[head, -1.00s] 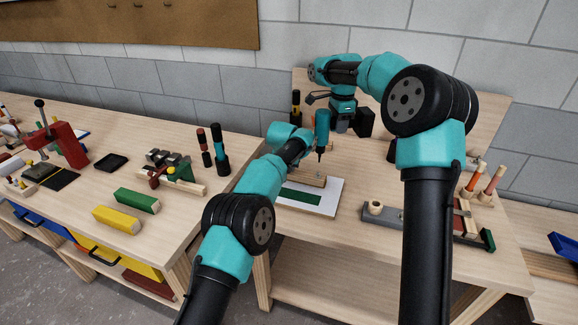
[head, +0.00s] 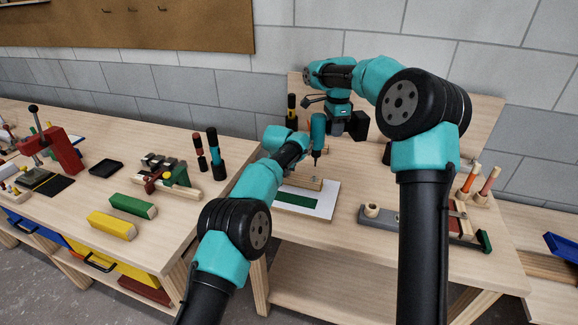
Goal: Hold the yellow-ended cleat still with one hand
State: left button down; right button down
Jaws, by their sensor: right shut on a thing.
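A plain wooden cleat (head: 304,183) lies on a white board (head: 327,208) with a green rectangle; my left forearm covers its left end, and I cannot make out a yellow end. My left arm reaches over the board's left side, and its own wrist and forearm hide its fingers. My right gripper (head: 336,123) is shut on a teal driver (head: 318,128), held upright with its dark tip pointing down just above the cleat. I cannot tell whether the tip touches the wood.
A grey fixture (head: 398,218) lies at the board's right. Orange-handled tools (head: 470,178) stand beyond it. On the left bench are a green block (head: 133,206), a yellow block (head: 112,225), a black tray (head: 105,168) and a red press (head: 62,150).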

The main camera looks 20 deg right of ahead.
notch_tip(320, 180, up, 4)
jog(key=shift+r, duration=0.25)
jog(key=shift+f, duration=0.2)
notch_tip(320, 180, down, 8)
dwell(1.6)
jog(key=shift+f, duration=0.4)
dwell(2.6)
jog(key=shift+r, duration=0.15)
